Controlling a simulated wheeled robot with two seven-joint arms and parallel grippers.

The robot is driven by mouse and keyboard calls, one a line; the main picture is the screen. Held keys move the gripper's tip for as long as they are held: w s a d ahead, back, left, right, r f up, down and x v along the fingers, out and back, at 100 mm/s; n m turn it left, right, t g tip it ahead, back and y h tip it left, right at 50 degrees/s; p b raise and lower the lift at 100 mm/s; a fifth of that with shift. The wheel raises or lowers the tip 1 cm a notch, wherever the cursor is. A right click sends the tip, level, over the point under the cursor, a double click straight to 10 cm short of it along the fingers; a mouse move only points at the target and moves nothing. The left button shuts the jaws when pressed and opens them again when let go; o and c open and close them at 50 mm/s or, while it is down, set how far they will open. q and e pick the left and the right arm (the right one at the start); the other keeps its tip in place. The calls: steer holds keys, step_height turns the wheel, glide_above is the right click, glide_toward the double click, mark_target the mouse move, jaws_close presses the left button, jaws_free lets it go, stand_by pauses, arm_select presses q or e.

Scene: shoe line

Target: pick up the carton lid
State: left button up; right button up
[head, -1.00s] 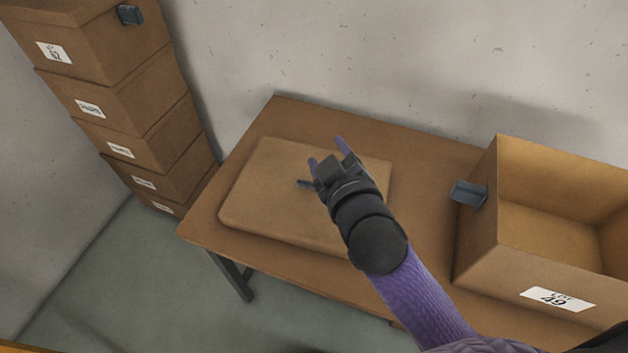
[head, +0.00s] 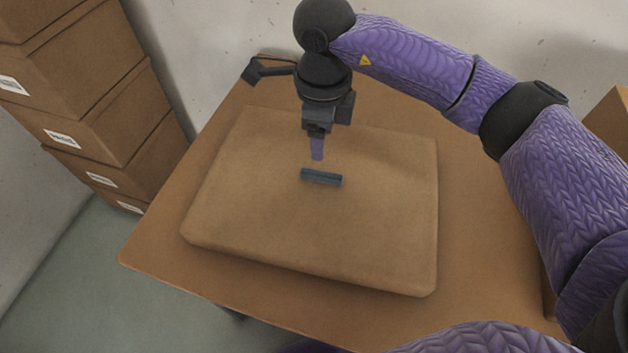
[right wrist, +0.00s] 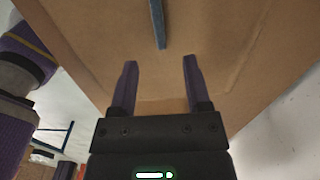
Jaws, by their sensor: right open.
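The carton lid (head: 250,215) is a flat brown board with rounded edges lying on the table. A dark blue-grey handle (head: 321,177) stands at its middle. The lid also fills much of the right wrist view (right wrist: 215,60), with the handle (right wrist: 158,22) at the top, ahead of the fingers. My right gripper (head: 317,158) points down over the lid, just behind the handle in the head view. In the right wrist view its two purple fingers (right wrist: 158,68) are apart with nothing between them. I cannot tell its exact height above the handle. My left gripper is not in view.
The brown table (head: 160,245) has bare room around the lid. Stacked cartons (head: 100,110) stand beyond its left side, near the wall (head: 200,45). Part of a carton (head: 608,118) shows at the right edge, behind my right arm.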

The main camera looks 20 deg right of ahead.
mark_target(324, 173)
steer(key=f+b, duration=0.1)
steer(key=f, duration=0.2)
steer(key=f+b, duration=0.1)
steer(key=f, duration=0.2)
steer(key=f+b, duration=0.1)
steer(key=f, duration=0.2)
steer(key=shift+s+d+b, duration=0.25)
steer(key=shift+b, duration=0.05)
steer(key=shift+f, duration=0.2)
steer(key=shift+r, duration=0.1)
steer(key=c, duration=0.8)
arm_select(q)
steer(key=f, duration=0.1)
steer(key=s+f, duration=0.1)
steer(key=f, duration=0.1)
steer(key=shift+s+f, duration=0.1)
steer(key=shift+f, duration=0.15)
arm_select(e)
jaws_close()
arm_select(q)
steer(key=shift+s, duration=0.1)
